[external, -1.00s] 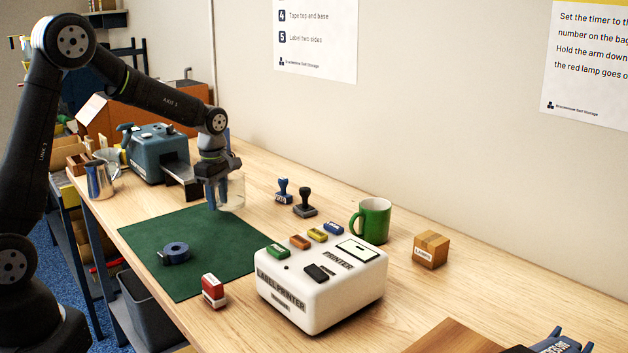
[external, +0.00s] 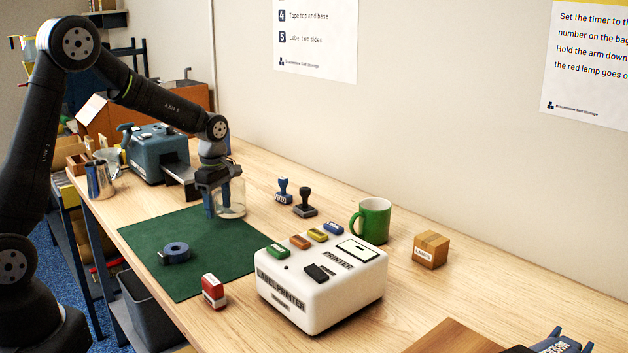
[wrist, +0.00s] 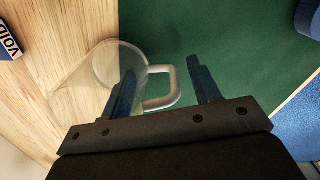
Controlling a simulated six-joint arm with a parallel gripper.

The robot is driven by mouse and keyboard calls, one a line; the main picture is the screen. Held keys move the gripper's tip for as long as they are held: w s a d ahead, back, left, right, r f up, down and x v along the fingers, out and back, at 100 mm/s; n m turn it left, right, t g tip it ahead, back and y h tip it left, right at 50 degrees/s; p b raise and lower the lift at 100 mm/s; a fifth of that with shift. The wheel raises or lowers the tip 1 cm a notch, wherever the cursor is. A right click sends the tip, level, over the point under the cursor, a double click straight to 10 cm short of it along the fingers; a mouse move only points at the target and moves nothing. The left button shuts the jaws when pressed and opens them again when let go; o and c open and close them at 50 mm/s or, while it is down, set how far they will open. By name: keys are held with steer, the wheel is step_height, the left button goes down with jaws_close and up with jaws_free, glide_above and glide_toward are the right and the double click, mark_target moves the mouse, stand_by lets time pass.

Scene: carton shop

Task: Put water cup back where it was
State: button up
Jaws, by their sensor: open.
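The water cup (external: 233,200) is a clear glass mug. It stands at the far right edge of the green mat, partly behind my gripper. In the wrist view the cup (wrist: 88,82) is on the left, over bare wood beside the mat, and its handle (wrist: 176,88) points right over the green. My gripper (external: 218,212) is low at the cup. In the wrist view my gripper (wrist: 165,85) is open, with the handle between its two blue fingers. The left finger overlaps the cup's side; whether it touches is unclear.
The green mat (external: 210,250) holds a blue tape roll (external: 175,253). A grey-blue machine (external: 155,150) stands behind left. Two stamps (external: 283,190), a green mug (external: 373,220), a white label printer (external: 320,285) and a small carton (external: 430,250) stand to the right. Wood behind the cup is clear.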

mark_target(217, 192)
step_height(217, 192, up, 12)
steer(key=shift+s, duration=0.1)
stand_by(0.5)
step_height(217, 192, down, 12)
steer(key=shift+f, duration=0.1)
steer(key=shift+r, duration=1.7)
steer(key=shift+o, duration=0.2)
